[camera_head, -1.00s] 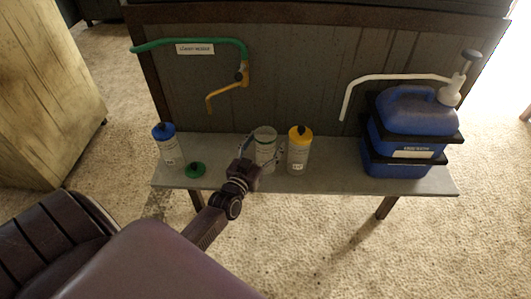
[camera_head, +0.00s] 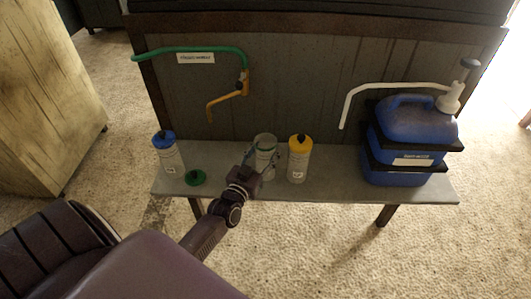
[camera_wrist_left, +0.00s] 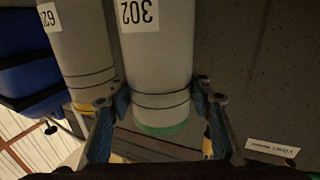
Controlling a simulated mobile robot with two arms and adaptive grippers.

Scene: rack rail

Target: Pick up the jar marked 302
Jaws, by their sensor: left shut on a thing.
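The jar marked 302 (camera_head: 265,153) is pale and without a lid, with a green rim, standing upright at the bench's middle. I cannot tell whether its base touches the bench. In the left wrist view the jar (camera_wrist_left: 160,55) appears upside down, its 302 label at the top. My left gripper (camera_head: 261,161) is shut on it, with one finger on each side, also in the left wrist view (camera_wrist_left: 160,101). The fingers hold it near the dark bands below its rim. My right gripper is not in view.
A yellow-capped jar (camera_head: 299,161) stands close right of jar 302. A blue-capped jar (camera_head: 169,157) and a loose green lid (camera_head: 195,178) are to the left. Blue stacked containers (camera_head: 410,140) fill the bench's right end. Green and white pipes (camera_head: 195,50) (camera_head: 395,86) overhang the bench (camera_head: 335,185).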

